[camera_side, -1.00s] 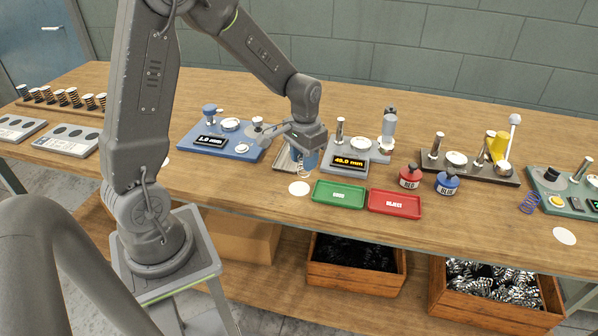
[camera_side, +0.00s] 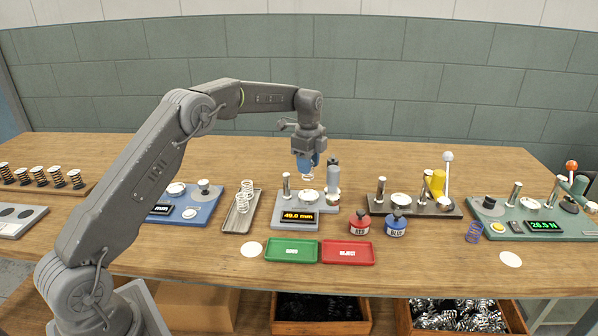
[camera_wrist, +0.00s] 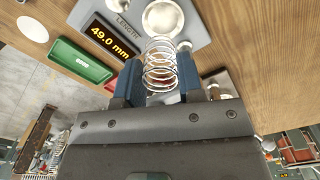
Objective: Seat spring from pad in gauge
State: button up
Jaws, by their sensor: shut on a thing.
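My gripper (camera_side: 306,170) has blue fingers and is shut on a silver coil spring (camera_wrist: 160,65). In the wrist view the spring stands between the two fingertips (camera_wrist: 159,78). In the side view the lower coils of the held spring (camera_side: 308,178) show under the fingers, above the grey length gauge. The gauge (camera_side: 300,221) has a round pale seat (camera_side: 306,196), a post on the left, a grey cylinder on the right and a display reading 49.0 mm. In the wrist view the seat (camera_wrist: 163,17) lies just beyond the spring, which appears apart from it.
A grey tray (camera_side: 231,226) with silver springs stands left of the gauge. A green tray (camera_side: 291,250) and a red tray (camera_side: 346,252) lie in front. A white disc (camera_side: 252,249) lies at the front left.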

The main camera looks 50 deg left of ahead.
aim_at(309, 178)
jog(key=shift+w+f+m, duration=0.1)
jog(key=shift+w+m, duration=0.1)
jog(key=shift+m, duration=0.1)
jog(key=shift+f, duration=2.5)
jog(key=shift+f, duration=0.7)
jog(key=o, duration=0.8)
jog(key=shift+o, duration=0.4)
jog(key=shift+o, duration=1.2)
jog(key=shift+r, duration=0.1)
